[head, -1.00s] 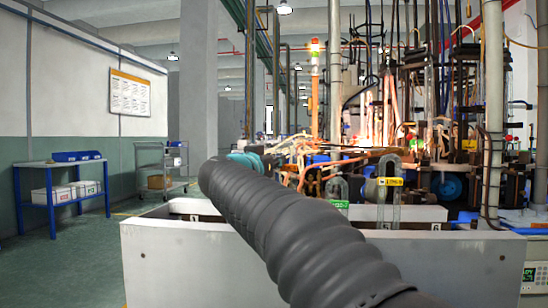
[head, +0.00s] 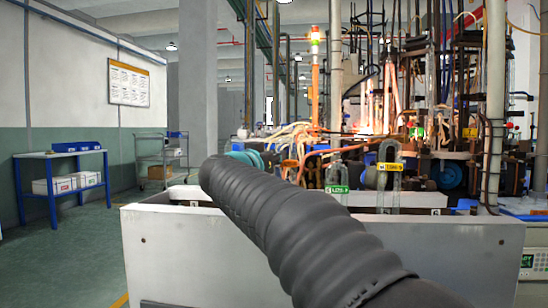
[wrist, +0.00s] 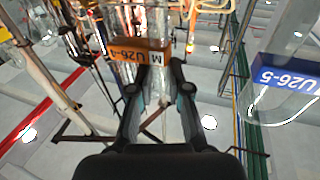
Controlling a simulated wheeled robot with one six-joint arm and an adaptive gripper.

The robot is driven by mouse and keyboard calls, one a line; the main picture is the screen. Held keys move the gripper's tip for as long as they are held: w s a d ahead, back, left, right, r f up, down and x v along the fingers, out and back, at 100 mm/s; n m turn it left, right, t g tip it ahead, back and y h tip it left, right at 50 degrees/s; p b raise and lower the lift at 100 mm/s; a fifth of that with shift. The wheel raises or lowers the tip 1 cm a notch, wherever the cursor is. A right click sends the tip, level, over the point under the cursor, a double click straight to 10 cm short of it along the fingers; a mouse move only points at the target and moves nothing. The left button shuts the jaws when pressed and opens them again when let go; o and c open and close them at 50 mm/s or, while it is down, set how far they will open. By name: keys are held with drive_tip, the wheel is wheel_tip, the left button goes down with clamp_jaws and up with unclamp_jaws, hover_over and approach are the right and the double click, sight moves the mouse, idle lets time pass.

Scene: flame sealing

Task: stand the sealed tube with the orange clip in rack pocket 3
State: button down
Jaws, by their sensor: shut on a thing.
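In the wrist view my gripper (wrist: 160,68) is shut at the orange clip (wrist: 140,50), marked U26-4 and M, which lies across its fingertips. The clear glass of its tube is hard to make out against the bright background. In the head view my dark ribbed arm reaches up and left to a teal part, and the fingers cannot be made out clearly. A tube with a yellow clip (head: 390,167) and one with a green clip (head: 337,189) stand upright behind the pale grey front panel (head: 220,250). I cannot make out which pocket is 3.
A clear tube with a blue clip (wrist: 285,82), marked U26-5, is close on the right in the wrist view. Dense pipes, hoses and glowing burners (head: 370,120) stand behind the panel. A blue table (head: 62,155) and a trolley (head: 160,155) stand left; the floor there is clear.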

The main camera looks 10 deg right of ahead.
drive_tip(key=c, duration=1)
unclamp_jaws()
drive_tip(key=shift+c, duration=0.2)
drive_tip(key=v, duration=1.2)
